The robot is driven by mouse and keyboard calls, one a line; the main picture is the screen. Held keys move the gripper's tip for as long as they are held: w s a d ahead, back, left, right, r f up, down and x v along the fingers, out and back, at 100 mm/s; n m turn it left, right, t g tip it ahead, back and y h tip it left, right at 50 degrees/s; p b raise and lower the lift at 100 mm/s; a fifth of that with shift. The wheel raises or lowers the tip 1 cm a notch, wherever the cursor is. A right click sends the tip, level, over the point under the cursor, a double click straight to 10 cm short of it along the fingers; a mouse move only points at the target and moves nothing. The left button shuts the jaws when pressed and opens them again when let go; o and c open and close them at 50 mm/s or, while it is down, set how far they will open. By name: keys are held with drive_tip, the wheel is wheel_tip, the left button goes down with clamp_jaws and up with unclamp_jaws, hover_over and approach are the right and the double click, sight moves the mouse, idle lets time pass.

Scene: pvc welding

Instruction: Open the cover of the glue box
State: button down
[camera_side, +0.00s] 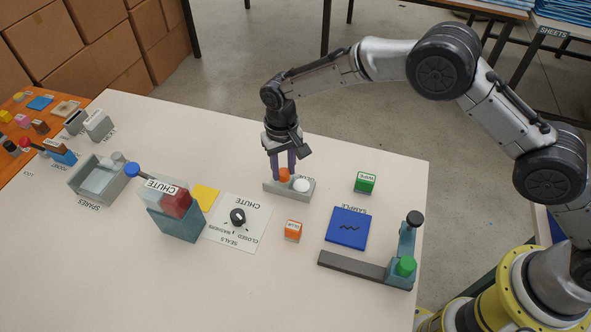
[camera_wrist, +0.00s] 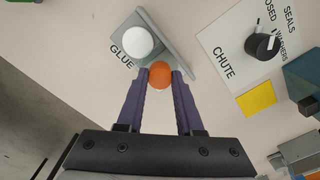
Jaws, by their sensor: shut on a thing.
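The glue box is a low grey box (camera_side: 269,187) on the table, with a GLUE label beside it in the wrist view. A round orange knob (camera_side: 284,174) and a round white knob (camera_side: 302,185) stand on it. In the wrist view, the white knob (camera_wrist: 138,42) is clear of my fingers and the grey body (camera_wrist: 176,45) shows beyond the orange knob (camera_wrist: 160,74). My gripper (camera_side: 283,168) points down with its purple fingers shut on the orange knob, one on each side. I cannot tell which part of the box is the cover.
A small orange block (camera_side: 293,231) and a green WIPE block (camera_side: 365,183) stand nearby. A blue SAMPLE pad (camera_side: 348,228) and a teal lever fixture (camera_side: 404,266) are at right. The CHUTE unit (camera_side: 176,222) and a dial plate (camera_side: 240,236) are at left.

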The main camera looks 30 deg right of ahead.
drive_tip(key=shift+w+a+r, duration=0.1)
drive_tip(key=shift+w+a, duration=0.25)
drive_tip(key=shift+w, duration=0.05)
drive_tip(key=c, duration=0.5)
unclamp_jaws()
drive_tip(key=shift+c, duration=0.2)
wheel_tip(320, 180, up, 14)
idle(0.3)
